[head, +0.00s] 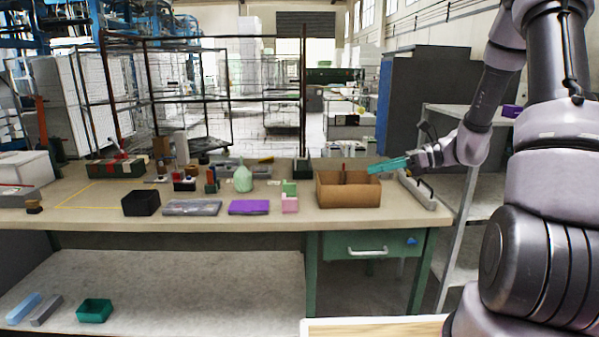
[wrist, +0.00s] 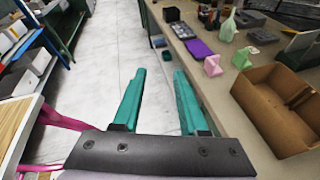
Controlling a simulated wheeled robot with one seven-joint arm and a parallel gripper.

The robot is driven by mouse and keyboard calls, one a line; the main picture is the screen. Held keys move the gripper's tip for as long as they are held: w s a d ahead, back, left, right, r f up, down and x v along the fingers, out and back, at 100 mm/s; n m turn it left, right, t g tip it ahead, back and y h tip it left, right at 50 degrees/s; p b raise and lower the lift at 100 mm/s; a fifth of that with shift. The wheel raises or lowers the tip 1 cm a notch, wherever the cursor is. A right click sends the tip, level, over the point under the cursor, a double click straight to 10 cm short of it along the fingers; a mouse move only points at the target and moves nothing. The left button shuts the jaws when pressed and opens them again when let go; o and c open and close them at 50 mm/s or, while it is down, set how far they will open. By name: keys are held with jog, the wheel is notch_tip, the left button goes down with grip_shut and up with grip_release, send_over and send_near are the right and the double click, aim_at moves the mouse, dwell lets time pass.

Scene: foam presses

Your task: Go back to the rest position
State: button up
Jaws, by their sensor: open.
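My gripper (head: 388,166) has teal fingers and is at the right end of the workbench (head: 120,213). In the head view it appears beside the upper right of an open cardboard box (head: 347,195). In the wrist view my gripper (wrist: 157,88) has its two fingers spread apart with nothing between them. The wrist view shows the floor (wrist: 112,62) beyond the fingers and the cardboard box (wrist: 262,110) to their right. My arm reaches in from the right of the head view.
The bench holds a purple block (head: 248,207), a pink block (head: 290,204), a green bottle (head: 243,178), a black bin (head: 141,203) and a grey tray (head: 192,208). A shelf rack (head: 484,192) stands right of the bench. A teal bin (head: 94,311) sits on the lower shelf.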

jog(key=s+d+r+n+t+h, duration=0.2)
jog(key=s+r+n+h, duration=0.4)
jog(key=s+r+n, duration=0.3)
jog(key=s+d+r+n+t+h, duration=0.1)
jog(key=s+r+n+t+h, duration=0.1)
jog(key=s+r+n+h, duration=0.4)
jog(key=shift+s+d+r+n, duration=0.35)
jog(key=shift+s+r+n, duration=1.2)
jog(key=shift+s, duration=1.3)
